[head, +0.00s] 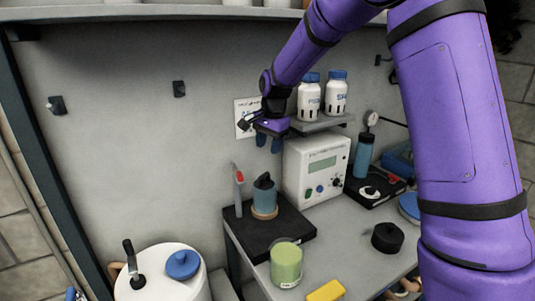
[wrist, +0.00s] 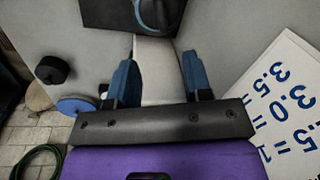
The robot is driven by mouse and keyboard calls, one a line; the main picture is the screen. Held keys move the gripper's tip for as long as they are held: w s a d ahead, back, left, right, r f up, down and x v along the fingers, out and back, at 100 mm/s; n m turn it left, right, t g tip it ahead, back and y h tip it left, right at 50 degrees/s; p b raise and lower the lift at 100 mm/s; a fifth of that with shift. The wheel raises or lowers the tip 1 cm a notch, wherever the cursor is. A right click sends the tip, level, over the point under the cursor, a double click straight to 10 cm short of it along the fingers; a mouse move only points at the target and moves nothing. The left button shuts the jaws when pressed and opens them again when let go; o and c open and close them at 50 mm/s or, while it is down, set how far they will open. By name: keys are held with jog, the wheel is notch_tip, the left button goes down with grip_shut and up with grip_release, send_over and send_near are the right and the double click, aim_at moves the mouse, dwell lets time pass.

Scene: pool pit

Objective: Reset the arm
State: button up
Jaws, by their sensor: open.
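My purple arm reaches in from the upper right of the head view. My gripper (head: 268,140) hangs in front of the grey back wall, left of the white control box and above the black tray. Its two blue fingers point down and stand apart with nothing between them. In the wrist view the open gripper (wrist: 157,82) also shows an empty gap between its fingers. A white card (head: 246,117) with blue print is on the wall behind the gripper.
A white control box (head: 316,168) stands below a shelf with two white bottles (head: 322,97). A teal canister (head: 264,196) stands on a black tray (head: 290,238). A green jar (head: 286,264), yellow block (head: 326,291) and black knob (head: 387,237) are nearer. A white drum (head: 165,285) stands left.

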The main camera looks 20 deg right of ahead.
jog(key=shift+r, duration=0.15)
dwell(0.4)
jog(key=s+d+r+n+t, duration=0.1)
jog(key=s+d+r+n, duration=0.15)
jog(key=s+r, duration=0.55)
jog(key=s+d+r+n+t, duration=0.1)
jog(key=s+r+n, duration=0.3)
jog(key=s, duration=0.7)
jog(key=s+d+n+t, duration=0.1)
jog(key=s+n, duration=0.1)
jog(key=s, duration=0.8)
jog(key=s+d+n+h, duration=0.1)
jog(key=s+n, duration=0.1)
jog(key=s, duration=0.7)
jog(key=shift+s+d+r+n+t, duration=0.25)
jog(key=shift+s+r+n+t, duration=0.1)
jog(key=shift+r+t, duration=0.05)
